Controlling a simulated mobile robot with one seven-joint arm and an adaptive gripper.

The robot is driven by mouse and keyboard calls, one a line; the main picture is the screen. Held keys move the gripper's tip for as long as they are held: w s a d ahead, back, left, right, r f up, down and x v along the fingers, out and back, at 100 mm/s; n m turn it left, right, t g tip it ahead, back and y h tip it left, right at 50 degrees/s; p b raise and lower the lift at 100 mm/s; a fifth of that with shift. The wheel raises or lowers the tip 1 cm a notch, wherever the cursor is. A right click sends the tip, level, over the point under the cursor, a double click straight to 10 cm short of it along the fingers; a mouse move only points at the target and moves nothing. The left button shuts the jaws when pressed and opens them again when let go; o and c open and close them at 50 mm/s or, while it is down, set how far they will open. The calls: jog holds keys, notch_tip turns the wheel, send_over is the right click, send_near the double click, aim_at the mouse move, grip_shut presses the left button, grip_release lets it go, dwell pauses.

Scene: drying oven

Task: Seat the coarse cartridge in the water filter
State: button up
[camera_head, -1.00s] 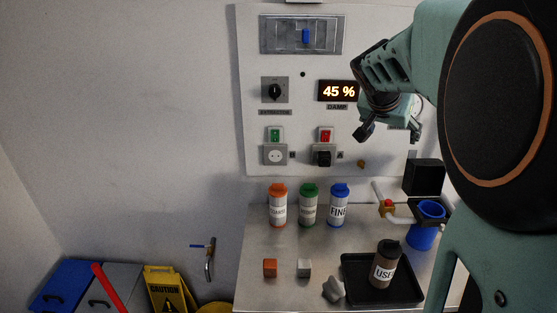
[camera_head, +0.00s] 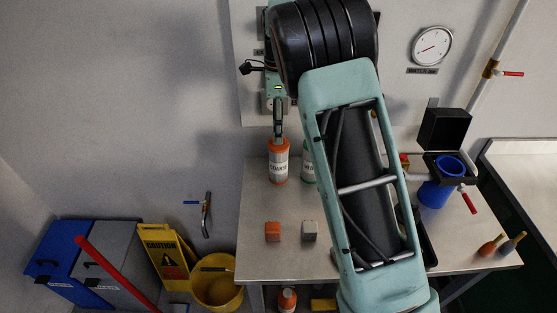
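The coarse cartridge (camera_head: 278,168), white with an orange cap and a label reading COARSE, stands upright on the bench at the back left. My gripper (camera_head: 278,132) points down at its cap from above. Its fingers overlap the cap in the picture, and I cannot tell whether they grip it. The water filter (camera_head: 433,194) is a blue housing at the bench's right, with an open blue top and a raised black lid (camera_head: 445,130). My arm hides the middle of the bench.
A green-topped cartridge (camera_head: 309,165) stands close right of the coarse one, partly behind my arm. An orange block (camera_head: 272,231) and a grey block (camera_head: 309,231) lie in front. A red valve handle (camera_head: 468,200) is beside the filter. A black tray (camera_head: 428,245) is mostly hidden.

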aim_at(278, 155)
jog(key=shift+w+d+f+p, duration=0.1)
jog(key=shift+f+p, duration=0.2)
jog(key=shift+f, duration=1.2)
jog(key=shift+w+f+p, duration=0.1)
jog(key=shift+f+p, duration=0.15)
jog(key=shift+f, duration=1.2)
jog(key=c, duration=1.7)
